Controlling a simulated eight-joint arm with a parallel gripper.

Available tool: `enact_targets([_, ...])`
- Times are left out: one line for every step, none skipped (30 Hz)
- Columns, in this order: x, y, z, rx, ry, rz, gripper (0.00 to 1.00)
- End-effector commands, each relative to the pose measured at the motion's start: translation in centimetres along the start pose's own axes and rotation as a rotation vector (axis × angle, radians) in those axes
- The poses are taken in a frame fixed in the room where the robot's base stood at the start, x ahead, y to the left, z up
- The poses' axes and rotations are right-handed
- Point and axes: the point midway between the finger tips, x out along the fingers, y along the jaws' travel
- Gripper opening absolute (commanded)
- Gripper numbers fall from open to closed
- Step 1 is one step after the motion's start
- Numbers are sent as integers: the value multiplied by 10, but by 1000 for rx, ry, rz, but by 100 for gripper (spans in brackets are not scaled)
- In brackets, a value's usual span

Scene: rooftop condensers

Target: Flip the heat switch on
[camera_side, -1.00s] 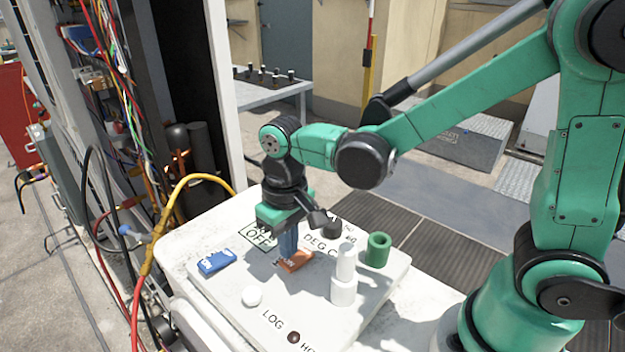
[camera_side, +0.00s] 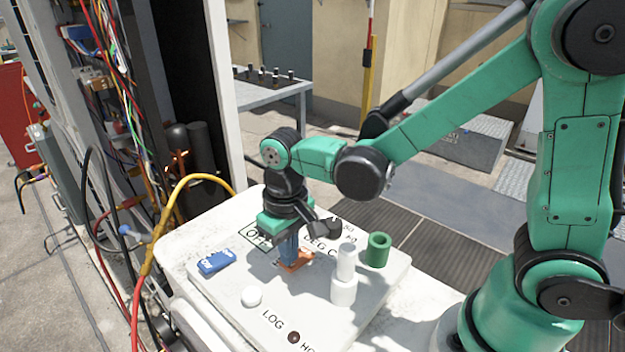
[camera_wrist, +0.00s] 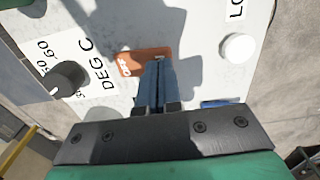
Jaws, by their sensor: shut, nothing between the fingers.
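An orange rocker switch (camera_side: 297,261) sits on the white panel (camera_side: 225,283), below my gripper. In the wrist view the orange switch (camera_wrist: 140,62) carries white lettering that seems to read OFF. I see no clear HEAT label, and its tilt is hard to tell. My gripper (camera_side: 289,256) points down, its blue fingers shut and empty. The fingertips (camera_wrist: 157,66) are at the orange switch and hide part of it; they look to be touching it. A blue rocker switch (camera_side: 216,261) with white lettering lies to the left in the side view, apart from my gripper.
A white round button (camera_side: 251,296), white cylinders (camera_side: 344,290), a green cup-like cylinder (camera_side: 378,249) and a dark knob (camera_side: 331,227) by the DEG C scale stand on the panel. A yellow hose (camera_side: 160,222) and cables run along its left side. Space above the panel's front is clear.

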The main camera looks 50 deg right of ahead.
Motion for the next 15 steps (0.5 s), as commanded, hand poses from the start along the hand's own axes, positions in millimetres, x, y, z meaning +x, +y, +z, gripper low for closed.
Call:
enact_targets([1, 0, 0, 0, 0, 0, 0])
enact_targets([1, 0, 0, 0, 0, 0, 0])
enact_targets([2, 0, 0, 0, 0, 0, 0])
enact_targets([2, 0, 0, 0, 0, 0, 0])
enact_targets([3, 0, 0, 0, 0, 0, 0])
enact_targets([3, 0, 0, 0, 0, 0, 0])
enact_targets([4, 0, 0, 0, 0, 0, 0])
enact_targets([4, 0, 0, 0, 0, 0, 0])
enact_targets([5, 0, 0, 0, 0, 0, 0])
enact_targets([5, 0, 0, 0, 0, 0, 0])
enact_targets([6, 0, 0, 0, 0, 0, 0])
enact_targets([6, 0, 0, 0, 0, 0, 0])
enact_targets([5, 0, 0, 0, 0, 0, 0])
enact_targets([4, 0, 0, 0, 0, 0, 0])
enact_targets([2, 0, 0, 0, 0, 0, 0])
